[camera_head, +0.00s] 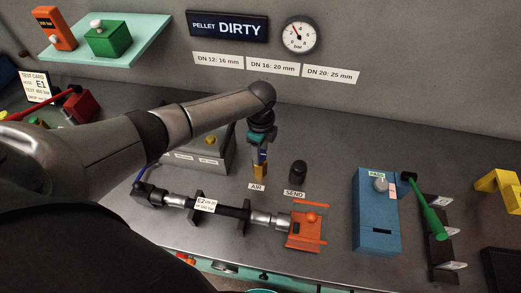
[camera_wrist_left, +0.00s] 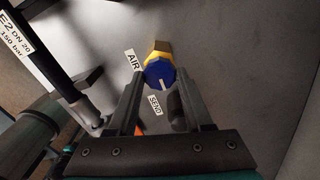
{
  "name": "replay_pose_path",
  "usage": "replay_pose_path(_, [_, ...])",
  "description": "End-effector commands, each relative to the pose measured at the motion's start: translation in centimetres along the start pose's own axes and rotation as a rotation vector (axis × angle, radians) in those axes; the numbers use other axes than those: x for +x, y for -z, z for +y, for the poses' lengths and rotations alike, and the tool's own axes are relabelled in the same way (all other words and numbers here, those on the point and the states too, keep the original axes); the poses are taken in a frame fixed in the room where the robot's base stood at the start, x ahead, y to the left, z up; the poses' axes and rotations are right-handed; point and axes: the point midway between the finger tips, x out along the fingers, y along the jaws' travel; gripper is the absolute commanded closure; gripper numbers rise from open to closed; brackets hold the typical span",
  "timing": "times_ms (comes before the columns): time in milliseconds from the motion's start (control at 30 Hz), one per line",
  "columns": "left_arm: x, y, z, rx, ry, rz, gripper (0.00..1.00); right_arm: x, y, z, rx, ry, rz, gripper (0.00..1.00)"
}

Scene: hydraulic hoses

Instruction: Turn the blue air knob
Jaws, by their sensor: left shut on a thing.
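The blue air knob (camera_wrist_left: 158,75) sits on top of a yellow valve body (camera_head: 260,172) that stands on the grey bench behind the AIR label (camera_head: 257,187). In the left wrist view a white mark on the knob's face points down and slightly right in the picture. My left gripper (camera_head: 261,153) reaches down from above and is shut on the knob, one finger on each side of it. In the head view the gripper hides most of the knob. My right gripper is not in view.
A black SEND knob (camera_head: 298,171) stands close to the right. In front lies a hose (camera_head: 232,211) with metal ends and an orange block (camera_head: 306,230). A blue box (camera_head: 376,220) is farther right. The display (camera_head: 228,26) reads PELLET DIRTY beside a pressure gauge (camera_head: 299,35).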

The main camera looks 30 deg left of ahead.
Motion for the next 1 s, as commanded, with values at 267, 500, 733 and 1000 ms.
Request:
replay_pose_path(267, [-0.06, 0.10, -0.05, 0.021, 0.001, 0.003, 1.00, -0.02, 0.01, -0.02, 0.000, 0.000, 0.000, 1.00])
replay_pose_path(500, [-0.06, 0.10, -0.05, 0.021, 0.002, 0.003, 1.00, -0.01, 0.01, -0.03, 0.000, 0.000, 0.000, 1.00])
replay_pose_path(733, [-0.04, 0.08, -0.03, 0.019, 0.001, 0.002, 0.25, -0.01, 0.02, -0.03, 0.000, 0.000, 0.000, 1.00])
replay_pose_path(1000, [-0.03, 0.04, -0.01, 0.018, 0.000, 0.001, 0.19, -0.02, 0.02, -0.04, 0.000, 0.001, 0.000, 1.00])
